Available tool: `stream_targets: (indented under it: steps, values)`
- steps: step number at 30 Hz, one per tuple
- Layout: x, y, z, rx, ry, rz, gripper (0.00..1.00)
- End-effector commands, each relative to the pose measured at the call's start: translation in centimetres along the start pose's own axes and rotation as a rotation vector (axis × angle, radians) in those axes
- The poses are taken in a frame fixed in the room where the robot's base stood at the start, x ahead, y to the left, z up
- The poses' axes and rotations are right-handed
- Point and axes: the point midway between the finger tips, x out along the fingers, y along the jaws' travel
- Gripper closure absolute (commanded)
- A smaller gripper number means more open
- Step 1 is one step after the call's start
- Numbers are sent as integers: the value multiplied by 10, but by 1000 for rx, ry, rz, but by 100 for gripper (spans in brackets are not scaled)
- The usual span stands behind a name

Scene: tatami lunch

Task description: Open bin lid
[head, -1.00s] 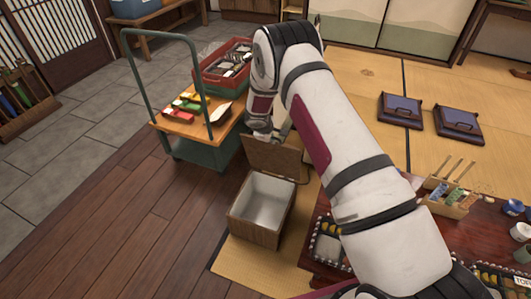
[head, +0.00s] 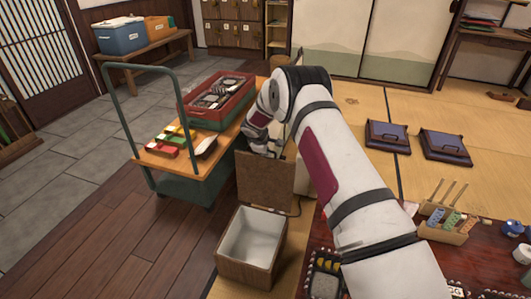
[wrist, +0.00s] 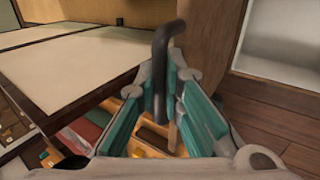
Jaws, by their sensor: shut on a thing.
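The bin (head: 247,250) is a wooden box with a pale, empty-looking inside, standing at the front centre of the head view. Its lid (head: 265,182) stands raised, roughly upright, at the bin's far side. In the wrist view my gripper (wrist: 165,95) is shut on a dark bent handle (wrist: 161,70), which rises between the teal finger pads. The bin's pale inside also shows at the upper right of the wrist view (wrist: 285,45). In the head view the fingers are hidden behind the lid and my arm.
A green-framed cart (head: 178,187) with coloured containers and a red crate (head: 217,103) stands just left of the lid. A low dark table (head: 480,262) with dishes is at the right. Two purple cushions (head: 387,137) lie on the tatami. Wooden floor left of the bin is clear.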

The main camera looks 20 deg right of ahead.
Motion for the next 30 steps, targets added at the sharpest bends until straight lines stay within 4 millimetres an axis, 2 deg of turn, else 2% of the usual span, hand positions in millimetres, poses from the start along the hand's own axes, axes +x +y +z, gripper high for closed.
stream_targets:
  steps: [2,3,5,6,14,18,23,30]
  values:
    - [-1,1,0,-3,1,3,100]
    - [-1,1,0,-3,1,3,87]
    - [-1,1,0,-2,1,2,73]
    - [-1,1,0,-2,0,2,70]
    - [0,-1,0,-1,0,-1,70]
    - [-7,-1,0,-2,0,-1,70]
    - [-31,1,-1,-1,2,2,70]
    - [-80,2,-1,-1,2,4,70]
